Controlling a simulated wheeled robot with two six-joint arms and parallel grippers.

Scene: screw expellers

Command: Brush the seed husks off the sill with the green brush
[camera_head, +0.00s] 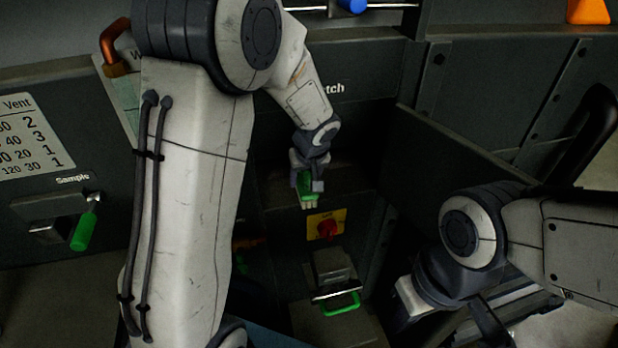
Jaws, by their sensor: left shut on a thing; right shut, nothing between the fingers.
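My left gripper (308,176) is shut on the green brush (304,184), inside the recess below the hatch label. The brush is small in view, with pale bristles pointing down. The gripper hides part of its handle. The sill lies in dark shade around the brush, and I cannot clearly make out its edge. I cannot make out any seed husks, nor whether the bristles touch the sill. My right gripper (490,326) is shut and empty at the lower right, partly cut off by the bottom edge of the picture.
An open dark door panel (440,165) stands right of the recess. A red knob on a yellow plate (326,225) sits below the brush, above a box with a green handle (341,304). A green-handled sample lever (86,228) is at left. My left arm hides much of the centre-left.

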